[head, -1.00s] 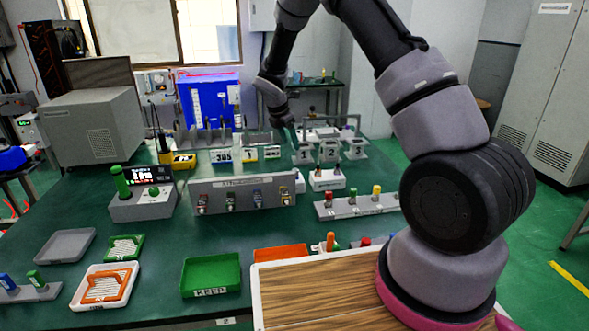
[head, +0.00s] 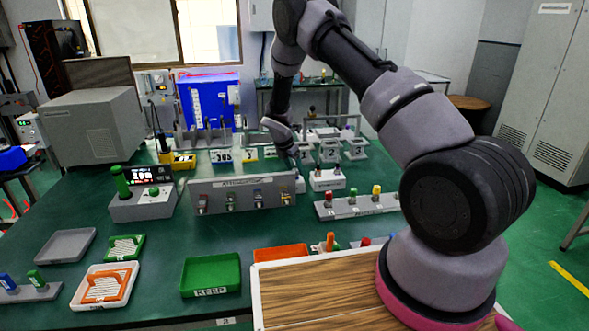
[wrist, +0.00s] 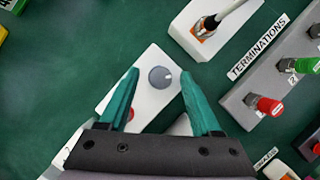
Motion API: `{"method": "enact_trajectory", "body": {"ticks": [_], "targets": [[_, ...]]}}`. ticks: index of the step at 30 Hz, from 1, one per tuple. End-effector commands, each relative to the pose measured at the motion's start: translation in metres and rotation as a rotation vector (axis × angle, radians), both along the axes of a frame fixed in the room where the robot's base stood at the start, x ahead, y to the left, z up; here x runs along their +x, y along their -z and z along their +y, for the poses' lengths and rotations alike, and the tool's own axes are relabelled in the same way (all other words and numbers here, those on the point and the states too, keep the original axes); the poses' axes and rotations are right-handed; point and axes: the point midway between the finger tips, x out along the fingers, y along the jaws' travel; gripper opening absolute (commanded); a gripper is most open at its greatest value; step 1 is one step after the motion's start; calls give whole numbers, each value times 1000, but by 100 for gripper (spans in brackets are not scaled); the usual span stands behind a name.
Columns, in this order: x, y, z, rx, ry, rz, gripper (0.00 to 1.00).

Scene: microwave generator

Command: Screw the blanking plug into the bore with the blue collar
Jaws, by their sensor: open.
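My gripper (wrist: 160,74) is open in the wrist view, its two teal fingers either side of a grey round knob on a white box (wrist: 124,92); nothing is held. Whether the fingers touch the knob cannot be told. In the head view my gripper (head: 294,162) is low behind the right end of a grey upright panel (head: 243,196). That panel has a row of fittings with small coloured parts; which collar is blue is too small to tell. I cannot single out the blanking plug.
A terminations rack (wrist: 285,75) with red and green plugs is right of my gripper in the wrist view. A white block (wrist: 213,28) with an orange collar and a cable end is above. A green tray (head: 211,276) and grey tray (head: 67,246) stand in front.

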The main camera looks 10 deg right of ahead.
Motion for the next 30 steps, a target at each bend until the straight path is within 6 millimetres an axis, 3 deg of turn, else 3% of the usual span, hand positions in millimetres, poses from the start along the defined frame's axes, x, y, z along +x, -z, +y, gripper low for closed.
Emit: {"method": "enact_trajectory", "body": {"ticks": [8,13,14,23,30], "targets": [[0,2,-1,0,1,0,65],[0,1,0,0,1,0,4],[0,1,0,0,1,0,0],[1,1,0,0,24,0,0],[2,1,1,1,139,0,0]]}}
